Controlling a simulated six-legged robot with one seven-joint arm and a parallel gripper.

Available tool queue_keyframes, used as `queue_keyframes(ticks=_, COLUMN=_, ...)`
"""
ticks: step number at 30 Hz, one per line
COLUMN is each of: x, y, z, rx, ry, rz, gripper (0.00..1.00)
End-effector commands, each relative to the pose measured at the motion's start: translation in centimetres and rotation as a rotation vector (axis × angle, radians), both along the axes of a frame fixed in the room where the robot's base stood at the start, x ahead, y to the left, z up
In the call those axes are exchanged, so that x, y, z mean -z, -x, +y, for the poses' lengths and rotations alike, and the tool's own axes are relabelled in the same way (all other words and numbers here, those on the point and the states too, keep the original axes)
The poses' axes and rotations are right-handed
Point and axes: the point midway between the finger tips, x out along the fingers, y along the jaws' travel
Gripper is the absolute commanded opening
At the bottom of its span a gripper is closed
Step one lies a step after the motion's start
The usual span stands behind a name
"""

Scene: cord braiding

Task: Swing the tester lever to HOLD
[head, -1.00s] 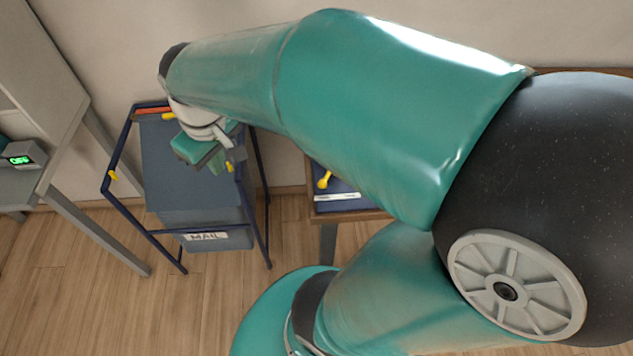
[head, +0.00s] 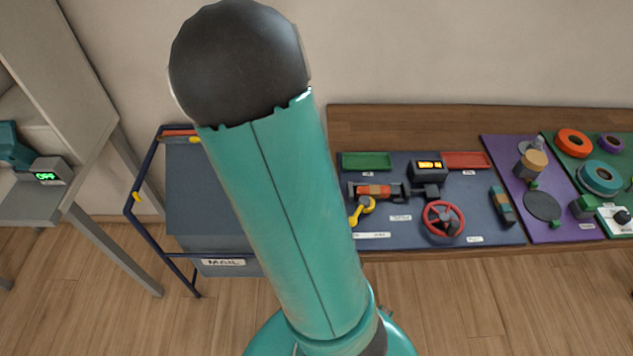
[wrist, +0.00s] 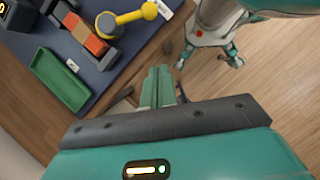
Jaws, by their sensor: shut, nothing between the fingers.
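The yellow tester lever (head: 362,210) is at the left end of the blue board (head: 415,236) in the head view, beside the tester's orange-red block (head: 374,191). In the wrist view the lever (wrist: 128,17) shows at the top, its round knob toward the right, beside the orange and dark blocks (wrist: 88,38). No HOLD mark is readable. My gripper (wrist: 160,72) shows in the wrist view with its green fingers together and empty. It is below the lever in that picture and apart from it. In the head view my arm hides the gripper.
A green tray (head: 366,161) and a red tray (head: 466,160) flank a lit display box (head: 427,169). A red handwheel (head: 443,218) stands on the board. A purple board (head: 530,185) is further right. A blue-framed mail bin (head: 222,250) stands left of the bench.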

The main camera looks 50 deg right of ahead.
Motion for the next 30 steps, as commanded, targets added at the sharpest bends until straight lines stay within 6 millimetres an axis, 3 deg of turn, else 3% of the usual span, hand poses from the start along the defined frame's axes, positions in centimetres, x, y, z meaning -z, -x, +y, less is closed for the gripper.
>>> queue_keyframes(ticks=10, x=6.0, y=3.0, z=-0.5, rx=0.004, ry=0.0, rz=0.003, gripper=0.0)
queue_keyframes(ticks=18, x=5.1, y=6.0, z=-0.9, rx=0.003, ry=0.001, rz=-0.002, gripper=0.0)
queue_keyframes(ticks=30, x=5.0, y=6.3, z=-1.0, rx=0.002, ry=0.001, rz=-0.001, gripper=0.0)
